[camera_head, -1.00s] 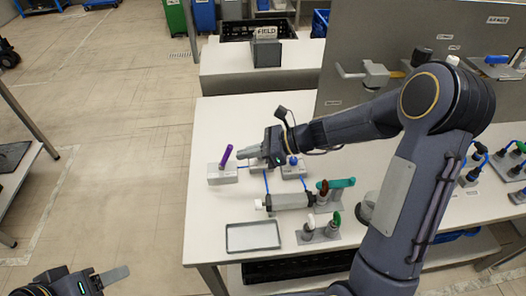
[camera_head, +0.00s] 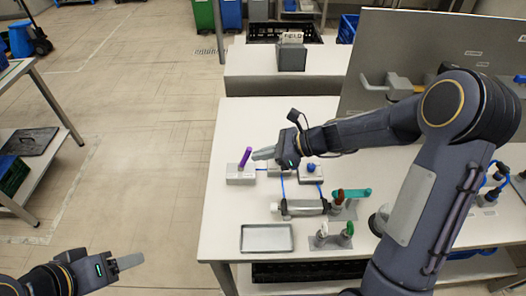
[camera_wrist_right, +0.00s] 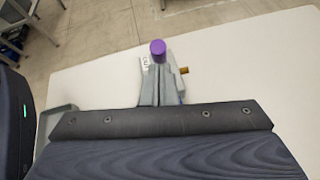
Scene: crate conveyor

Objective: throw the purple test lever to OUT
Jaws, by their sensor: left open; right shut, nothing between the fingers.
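The purple test lever (camera_head: 245,157) stands up, tilted a little to the right, from its grey base block (camera_head: 240,175) near the table's left edge. In the right wrist view the purple lever top (camera_wrist_right: 158,50) shows just beyond the fingertips, and part of its base is hidden by them. My right gripper (camera_head: 256,155) is shut and empty, its tips close to the lever's right side; I cannot tell whether they touch. My left gripper (camera_head: 140,262) is open and empty at the lower left, over the floor, away from the table.
On the white table (camera_head: 222,222) are a block with a blue knob (camera_head: 310,170), a grey cylinder (camera_head: 302,208), a teal-handled valve (camera_head: 352,193) and an empty tray (camera_head: 266,238). The table's left strip is clear.

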